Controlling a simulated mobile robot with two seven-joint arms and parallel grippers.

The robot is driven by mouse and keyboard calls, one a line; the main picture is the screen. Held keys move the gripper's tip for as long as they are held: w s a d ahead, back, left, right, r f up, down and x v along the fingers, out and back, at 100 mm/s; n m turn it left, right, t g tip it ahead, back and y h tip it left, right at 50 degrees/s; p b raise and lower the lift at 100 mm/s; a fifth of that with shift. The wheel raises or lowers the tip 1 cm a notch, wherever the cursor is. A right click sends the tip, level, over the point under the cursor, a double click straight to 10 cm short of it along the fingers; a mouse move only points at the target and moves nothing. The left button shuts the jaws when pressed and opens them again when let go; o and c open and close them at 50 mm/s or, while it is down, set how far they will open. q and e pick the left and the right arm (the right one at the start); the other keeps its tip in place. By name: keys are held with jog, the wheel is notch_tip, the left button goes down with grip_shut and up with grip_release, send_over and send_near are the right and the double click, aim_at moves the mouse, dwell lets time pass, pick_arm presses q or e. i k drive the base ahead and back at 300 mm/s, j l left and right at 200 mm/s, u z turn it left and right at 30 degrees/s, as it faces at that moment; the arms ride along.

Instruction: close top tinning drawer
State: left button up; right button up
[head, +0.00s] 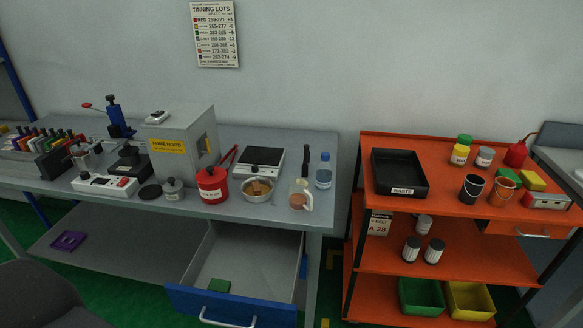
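A drawer with a blue front (232,308) and a pale handle (227,320) stands pulled out from under the grey bench (285,222). I cannot tell whether another drawer lies below it. The bottom of the front is near the lower edge of the head view. Neither of my grippers is in view.
The bench top holds a fume hood (180,147), a red pot (212,185), a bowl (257,190) and a bottle (323,171). An orange cart (455,217) stands to the right, with a gap between it and the bench. A purple tray (68,241) lies on the lower shelf.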

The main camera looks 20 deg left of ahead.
aim_at(261, 264)
jog(key=u, duration=1.4)
